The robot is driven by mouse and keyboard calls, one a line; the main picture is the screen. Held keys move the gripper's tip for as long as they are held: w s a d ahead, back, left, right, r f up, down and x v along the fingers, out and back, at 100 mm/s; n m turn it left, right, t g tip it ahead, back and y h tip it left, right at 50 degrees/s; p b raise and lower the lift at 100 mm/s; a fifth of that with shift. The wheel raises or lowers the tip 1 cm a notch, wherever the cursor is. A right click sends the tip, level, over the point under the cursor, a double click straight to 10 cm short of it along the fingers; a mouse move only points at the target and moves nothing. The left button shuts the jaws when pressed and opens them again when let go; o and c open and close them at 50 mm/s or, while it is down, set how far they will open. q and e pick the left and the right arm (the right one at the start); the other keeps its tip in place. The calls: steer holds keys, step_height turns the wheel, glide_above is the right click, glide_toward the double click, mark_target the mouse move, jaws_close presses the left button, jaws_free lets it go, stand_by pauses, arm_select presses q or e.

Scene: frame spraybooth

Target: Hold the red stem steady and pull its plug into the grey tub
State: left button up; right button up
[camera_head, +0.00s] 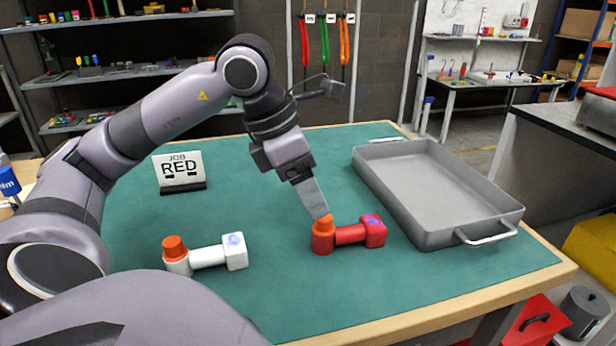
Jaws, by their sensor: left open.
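The red stem (349,236) lies on the green mat right of the middle, with a block end on its right. An orange plug (323,227) stands in the upright left end of the red stem. My left gripper (320,212) points down at this plug from above, with its tips at or just over the plug's top. It is open; whether it touches the plug cannot be told. The grey tub (433,238) stands to the right of the red stem, and its visible floor is empty. My right gripper is not in view.
A white stem (208,258) with its own orange plug (174,246) lies at the left. A sign (180,168) reading "JOB RED" stands behind it. The green mat (270,292) is bare in front of and between the stems. The tub's handle (487,236) juts toward the front.

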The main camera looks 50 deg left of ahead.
mark_target(324, 219)
arm_select(q)
steer(key=x, duration=0.6)
steer(key=shift+w+d+f+b, duration=0.1)
steer(key=shift+d+f+b, duration=0.05)
steer(key=shift+f+b, duration=0.2)
steer(key=shift+r, duration=0.1)
steer(key=c, duration=1.1)
steer(key=o, duration=1.1)
steer(key=v, duration=0.7)
steer(key=shift+p, duration=0.45)
